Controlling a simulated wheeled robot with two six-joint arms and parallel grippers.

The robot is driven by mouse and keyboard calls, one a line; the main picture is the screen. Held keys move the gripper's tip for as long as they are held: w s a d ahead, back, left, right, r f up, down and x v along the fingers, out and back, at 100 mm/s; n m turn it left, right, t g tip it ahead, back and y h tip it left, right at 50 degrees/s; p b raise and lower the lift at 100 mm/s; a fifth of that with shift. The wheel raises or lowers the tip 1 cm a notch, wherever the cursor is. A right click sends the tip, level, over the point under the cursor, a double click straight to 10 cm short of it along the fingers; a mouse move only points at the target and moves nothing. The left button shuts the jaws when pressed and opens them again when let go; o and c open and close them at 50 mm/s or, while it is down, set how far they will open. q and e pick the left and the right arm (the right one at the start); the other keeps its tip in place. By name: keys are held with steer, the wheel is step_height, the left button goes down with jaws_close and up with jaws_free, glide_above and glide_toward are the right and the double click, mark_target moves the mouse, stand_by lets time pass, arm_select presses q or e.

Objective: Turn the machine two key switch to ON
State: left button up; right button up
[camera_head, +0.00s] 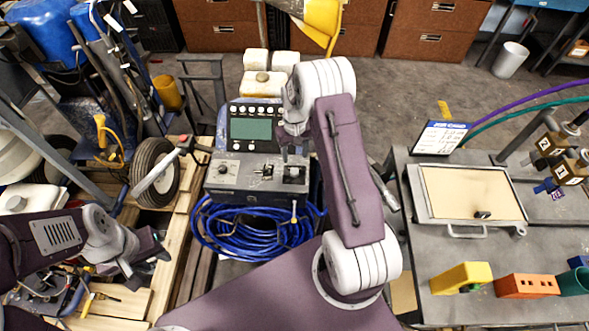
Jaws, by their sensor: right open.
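The machine's grey control box (228,180) stands at the centre, with several small switches on its face. A panel with a greenish display (250,129) and rows of buttons sits behind it. A small dark switch (267,170) is at the middle of the box, and another (294,173) is at its right. I cannot read which is the key switch or its position. My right gripper (293,151) is open, pointing down just above the right part of the box; my arm hides part of the machine. My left gripper (147,262) is low at the left, away from the box; its jaws are unclear.
A coiled blue hose (240,232) lies below the box. A wheel (155,172) and wooden pallet slats (170,258) are at the left. A grey table (440,285) at the right holds a framed tray (426,200), a yellow block (462,277) and an orange block (525,286).

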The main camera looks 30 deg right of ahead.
mark_target(295, 171)
step_height(295, 171, down, 9)
steer(key=shift+a+r+p, duration=0.1)
steer(key=shift+p, duration=0.5)
jaws_close()
